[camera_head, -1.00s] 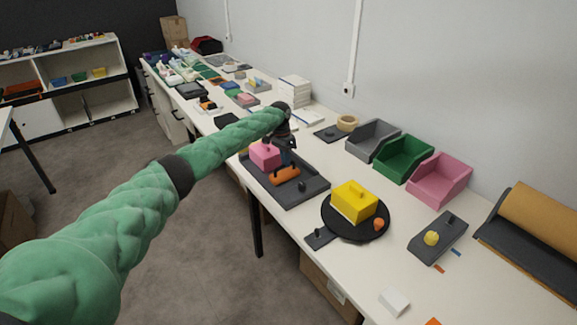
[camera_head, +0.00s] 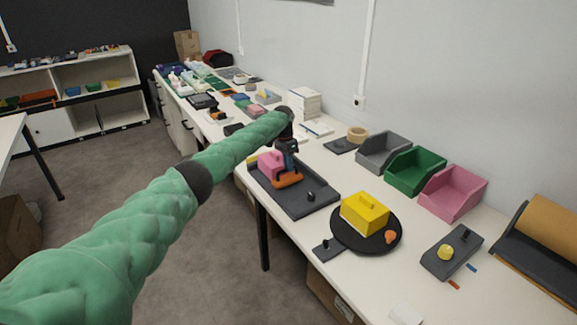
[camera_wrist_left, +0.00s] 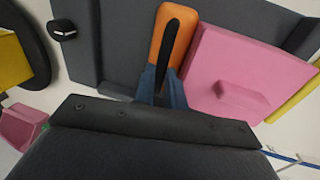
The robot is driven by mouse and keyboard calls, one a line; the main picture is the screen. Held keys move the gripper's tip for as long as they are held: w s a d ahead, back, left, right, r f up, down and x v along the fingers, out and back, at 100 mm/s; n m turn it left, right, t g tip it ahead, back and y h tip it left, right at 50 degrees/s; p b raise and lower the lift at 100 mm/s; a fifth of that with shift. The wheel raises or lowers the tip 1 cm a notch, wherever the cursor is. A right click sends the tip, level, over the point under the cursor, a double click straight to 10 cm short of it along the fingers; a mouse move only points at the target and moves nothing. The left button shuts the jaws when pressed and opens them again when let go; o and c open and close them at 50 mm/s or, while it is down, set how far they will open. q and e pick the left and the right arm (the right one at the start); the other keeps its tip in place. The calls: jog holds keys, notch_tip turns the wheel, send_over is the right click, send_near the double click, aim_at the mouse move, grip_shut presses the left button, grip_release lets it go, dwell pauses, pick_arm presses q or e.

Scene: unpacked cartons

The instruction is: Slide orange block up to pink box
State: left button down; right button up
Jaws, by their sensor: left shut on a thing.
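The orange block (camera_head: 287,181) rests on a dark grey tray (camera_head: 312,204). In the left wrist view the orange block (camera_wrist_left: 159,37) carries a black bar handle along its top. The pink box (camera_head: 269,164) stands on the same tray, right beside the block; it also shows in the left wrist view (camera_wrist_left: 238,72) with a small knob. Block and box are very close, and I cannot tell if they touch. My left gripper (camera_head: 286,167) is shut on the orange block's handle, with its fingers (camera_wrist_left: 161,90) at the handle's near end. My right gripper is out of view.
A black peg (camera_head: 310,196) stands on the tray. A yellow box (camera_head: 364,211) sits on a round black plate (camera_head: 345,241) at the right. Grey, green and pink bins (camera_head: 453,193) line the wall. A yellow piece (camera_head: 252,160) lies behind the pink box.

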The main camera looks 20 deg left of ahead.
pick_arm(q)
jog(key=c, duration=1.5)
grip_release()
jog(key=shift+o, duration=0.2)
